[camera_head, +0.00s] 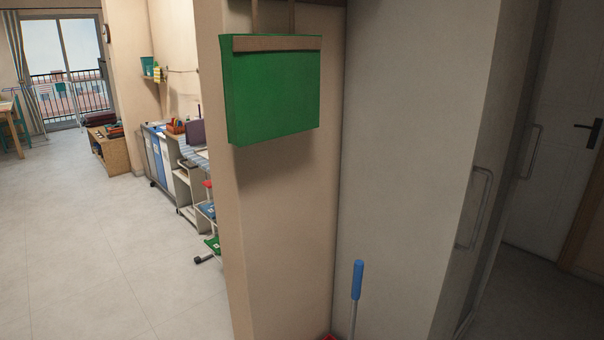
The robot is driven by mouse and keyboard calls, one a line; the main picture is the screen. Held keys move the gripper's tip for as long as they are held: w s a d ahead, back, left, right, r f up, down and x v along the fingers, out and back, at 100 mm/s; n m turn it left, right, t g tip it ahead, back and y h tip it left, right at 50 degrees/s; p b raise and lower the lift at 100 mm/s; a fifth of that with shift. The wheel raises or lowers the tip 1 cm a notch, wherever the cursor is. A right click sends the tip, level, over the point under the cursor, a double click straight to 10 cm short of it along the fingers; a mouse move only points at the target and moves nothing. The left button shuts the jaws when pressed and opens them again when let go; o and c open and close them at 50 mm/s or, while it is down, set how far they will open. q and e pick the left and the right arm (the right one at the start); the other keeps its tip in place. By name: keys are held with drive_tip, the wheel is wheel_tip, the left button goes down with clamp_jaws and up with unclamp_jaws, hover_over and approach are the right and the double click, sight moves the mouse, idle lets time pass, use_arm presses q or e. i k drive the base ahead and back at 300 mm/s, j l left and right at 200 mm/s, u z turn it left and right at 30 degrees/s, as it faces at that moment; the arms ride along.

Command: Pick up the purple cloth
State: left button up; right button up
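I cannot make out a cloth that is clearly purple. A small dark purple item (195,133) stands upright on the counter in the middle distance, partly hidden by the wall edge; I cannot tell whether it is cloth. Dark reddish items (88,119) lie on a low wooden shelf unit (122,153) farther back, too small to identify. Neither of my grippers is in view.
A beige wall end (285,220) with a hanging green box (272,95) stands close ahead. A blue-handled pole (357,280) leans near a grey cabinet (410,150). A trolley (187,190) stands beyond the wall. Open tiled floor (90,240) lies on the left.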

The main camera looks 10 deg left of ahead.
sight(195, 133)
drive_tip(key=i+j+u, duration=0.3)
drive_tip(key=j+u, duration=0.15)
drive_tip(key=i+j+u, duration=0.55)
drive_tip(key=i+u, duration=0.65)
drive_tip(key=i, duration=1)
drive_tip(key=i+z, duration=0.1)
drive_tip(key=i, duration=0.4)
drive_tip(key=i+j+z, duration=0.15)
drive_tip(key=i, duration=0.3)
drive_tip(key=i+j+z, duration=0.1)
drive_tip(key=i, duration=0.4)
drive_tip(key=i+j+z, duration=1.05)
drive_tip(key=i, duration=0.1)
